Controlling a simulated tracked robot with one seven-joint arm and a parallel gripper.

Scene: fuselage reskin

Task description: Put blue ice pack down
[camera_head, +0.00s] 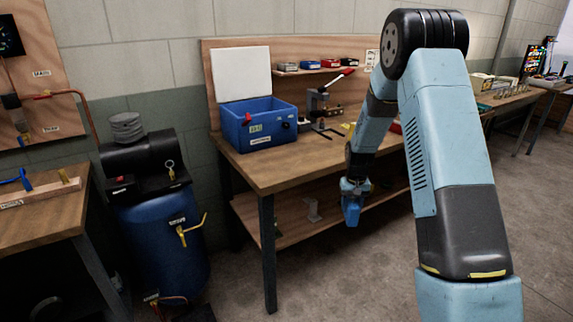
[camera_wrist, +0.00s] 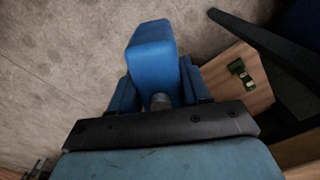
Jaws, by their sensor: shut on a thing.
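The blue ice pack (camera_wrist: 152,48) is held in my gripper (camera_wrist: 160,90), which is shut on it in the wrist view. In the head view my gripper (camera_head: 354,192) hangs low in front of the wooden workbench, pointing down, with the blue pack (camera_head: 351,213) at its tip. The pack is in the air, apart from the bench top and the floor. Most of the gripper's fingers are hidden behind the pack and the wrist housing in the wrist view.
A blue cooler box (camera_head: 262,127) with its white lid open stands on the workbench (camera_head: 285,172). A small press (camera_head: 318,104) stands beside it. A lower shelf (camera_head: 284,222) runs under the bench. A blue tank (camera_head: 163,245) stands to the left. The floor in front is clear.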

